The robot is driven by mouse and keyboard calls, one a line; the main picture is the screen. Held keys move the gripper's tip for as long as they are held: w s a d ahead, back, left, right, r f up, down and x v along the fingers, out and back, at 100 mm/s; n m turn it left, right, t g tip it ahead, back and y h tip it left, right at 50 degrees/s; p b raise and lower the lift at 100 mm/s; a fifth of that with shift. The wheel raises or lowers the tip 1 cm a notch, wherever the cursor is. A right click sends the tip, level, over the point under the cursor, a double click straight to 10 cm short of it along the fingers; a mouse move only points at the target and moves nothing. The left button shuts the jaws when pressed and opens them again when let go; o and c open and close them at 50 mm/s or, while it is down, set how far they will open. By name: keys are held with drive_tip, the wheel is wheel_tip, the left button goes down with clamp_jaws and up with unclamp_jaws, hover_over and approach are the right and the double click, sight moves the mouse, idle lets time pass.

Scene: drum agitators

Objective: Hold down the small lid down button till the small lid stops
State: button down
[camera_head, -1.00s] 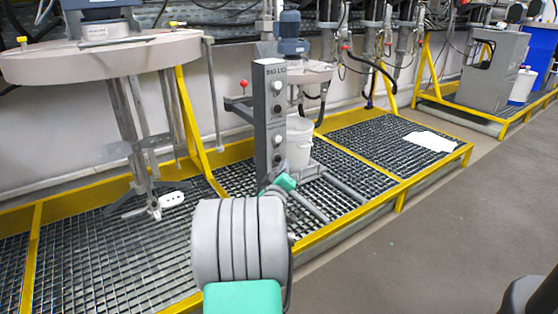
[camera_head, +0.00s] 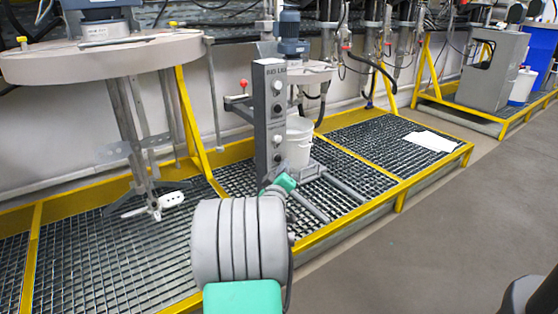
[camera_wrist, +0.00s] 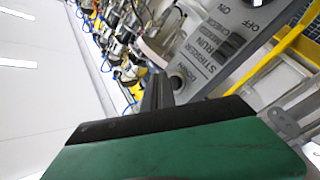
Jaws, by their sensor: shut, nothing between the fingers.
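The grey control column (camera_head: 270,115) stands upright in the head view, with several round controls down its front. In the wrist view its panel (camera_wrist: 215,50) shows STIRRER, RUN, CHECK and DOWN lettering. A round control (camera_wrist: 178,80) lies beside the DOWN lettering, partly hidden by my fingertips; I cannot tell which lid it belongs to. My gripper (camera_wrist: 158,92) is shut and empty, with its tips at or very close to that control; contact cannot be told. The small lid (camera_head: 315,72) is the light disc behind the column, above a white bucket (camera_head: 299,142).
A large round lid (camera_head: 110,55) with a stirrer hangs at the left. The yellow-edged grating platform (camera_head: 90,255) runs under the machines. A white sheet (camera_head: 432,141) lies on it at the right. The grey floor (camera_head: 440,230) is open at the right front.

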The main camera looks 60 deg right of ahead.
drive_tip(key=shift+w, duration=0.1)
drive_tip(key=shift+w+d+b, duration=0.2)
drive_tip(key=shift+w+b, duration=0.1)
